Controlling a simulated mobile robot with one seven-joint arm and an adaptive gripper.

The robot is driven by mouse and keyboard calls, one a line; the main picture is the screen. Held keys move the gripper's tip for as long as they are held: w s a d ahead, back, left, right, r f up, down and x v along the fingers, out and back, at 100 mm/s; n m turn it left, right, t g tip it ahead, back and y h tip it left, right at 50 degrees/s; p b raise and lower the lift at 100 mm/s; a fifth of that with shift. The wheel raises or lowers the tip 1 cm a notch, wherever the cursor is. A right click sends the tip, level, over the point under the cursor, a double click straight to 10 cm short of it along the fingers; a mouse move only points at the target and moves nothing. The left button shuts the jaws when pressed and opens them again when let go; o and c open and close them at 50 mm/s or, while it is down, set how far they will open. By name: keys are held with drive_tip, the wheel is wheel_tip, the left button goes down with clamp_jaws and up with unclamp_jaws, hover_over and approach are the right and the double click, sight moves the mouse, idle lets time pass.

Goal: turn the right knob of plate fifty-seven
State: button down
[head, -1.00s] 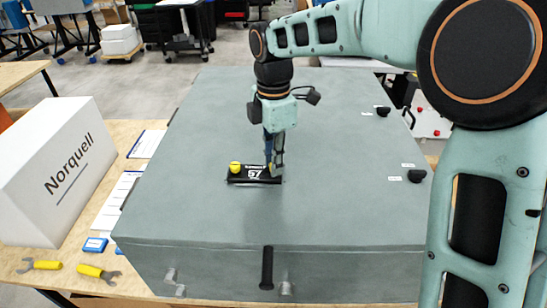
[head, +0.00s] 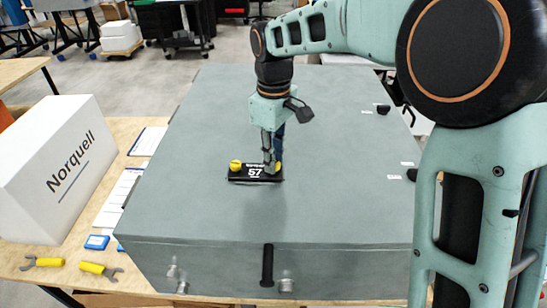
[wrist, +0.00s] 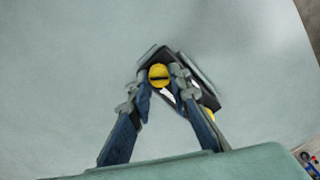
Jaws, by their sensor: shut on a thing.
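Plate fifty-seven (head: 255,174) is a small black plate with a white "57", lying on the grey case lid. Its left yellow knob (head: 235,166) is free in the head view; it also shows in the wrist view (wrist: 209,114), beyond a finger. My gripper (head: 272,167) is over the plate's right end, pointing down. In the wrist view, my gripper (wrist: 160,76) is shut on the right knob (wrist: 158,75), with a finger on either side. A dark line crosses that knob's yellow top. The fingers hide part of the plate there.
The large grey case (head: 210,120) has a broad bare lid around the plate. Black latches (head: 383,109) and small white labels lie along its right side. A white Norquell box (head: 60,170) and yellow-handled tools (head: 98,270) are on the wooden table at left.

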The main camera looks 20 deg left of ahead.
drive_tip(key=m, duration=0.6)
drive_tip(key=shift+w+r+m, duration=0.15)
drive_tip(key=shift+m, duration=0.15)
drive_tip(key=m, duration=1.1)
drive_tip(key=shift+d+m, duration=0.15)
drive_tip(key=shift+m, duration=0.25)
drive_tip(key=m, duration=0.5)
drive_tip(key=m+p, duration=0.1)
drive_tip(key=m, duration=0.5)
drive_tip(key=shift+m, duration=0.4)
drive_tip(key=m+p, duration=0.1)
drive_tip(key=m, duration=0.5)
drive_tip(key=shift+r, duration=0.1)
drive_tip(key=m, duration=0.3)
drive_tip(key=m+p, duration=0.1)
drive_tip(key=m, duration=0.1)
drive_tip(key=shift+s+m, duration=0.25)
drive_tip(key=shift+m, duration=2.75)
